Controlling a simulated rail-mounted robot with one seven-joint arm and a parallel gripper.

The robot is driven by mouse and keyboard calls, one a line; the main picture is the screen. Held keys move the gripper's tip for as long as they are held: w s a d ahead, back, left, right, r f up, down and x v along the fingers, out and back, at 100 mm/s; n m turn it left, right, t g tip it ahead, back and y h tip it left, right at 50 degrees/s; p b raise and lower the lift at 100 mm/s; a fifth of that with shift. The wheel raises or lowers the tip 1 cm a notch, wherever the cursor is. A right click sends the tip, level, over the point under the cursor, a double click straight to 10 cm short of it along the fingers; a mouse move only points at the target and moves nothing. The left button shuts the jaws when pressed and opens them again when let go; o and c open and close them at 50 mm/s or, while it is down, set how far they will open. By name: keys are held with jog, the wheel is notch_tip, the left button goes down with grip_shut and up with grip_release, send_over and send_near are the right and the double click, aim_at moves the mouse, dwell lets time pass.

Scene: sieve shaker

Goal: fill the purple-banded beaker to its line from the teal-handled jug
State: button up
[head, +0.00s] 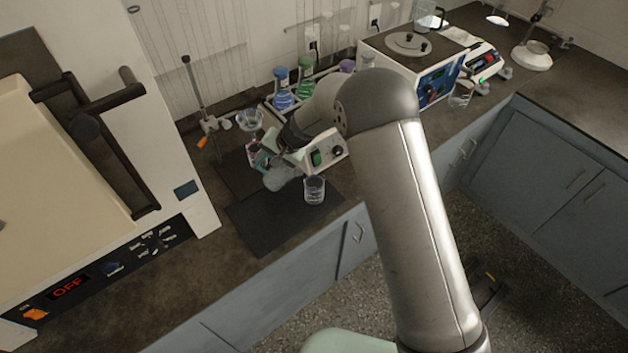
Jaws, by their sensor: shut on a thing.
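My gripper (268,158) is small in the head view, at the end of my arm above the dark mats, and partly hidden by my wrist. It is shut on what looks like the teal-handled jug (281,178), a clear glass vessel below and right of the fingers. A bit of teal shows at the fingers. The jug looks tilted toward a small clear beaker (314,190), which stands upright on the front mat just to its right. The beaker has a dark purplish band. I cannot make out its line, its liquid level or any stream.
A pinkish-marked vessel stands behind my gripper. Capped bottles (283,90) stand in a rack at the back. A white device (326,151) is close behind the beaker. The front mat (262,228) is clear left of the beaker.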

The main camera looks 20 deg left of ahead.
jog(key=shift+w+d+r+y+b, duration=0.15)
jog(key=shift+d+y+b, duration=0.25)
jog(key=shift+d+b, duration=0.25)
dwell(0.6)
jog(key=shift+d+r+y+b, duration=0.4)
jog(key=shift+y+b, duration=0.3)
jog(key=shift+b, duration=1.1)
jog(key=shift+d+r+y+b, duration=0.3)
jog(key=shift+r+y+b, duration=0.5)
jog(key=shift+b, duration=0.85)
dwell(1.1)
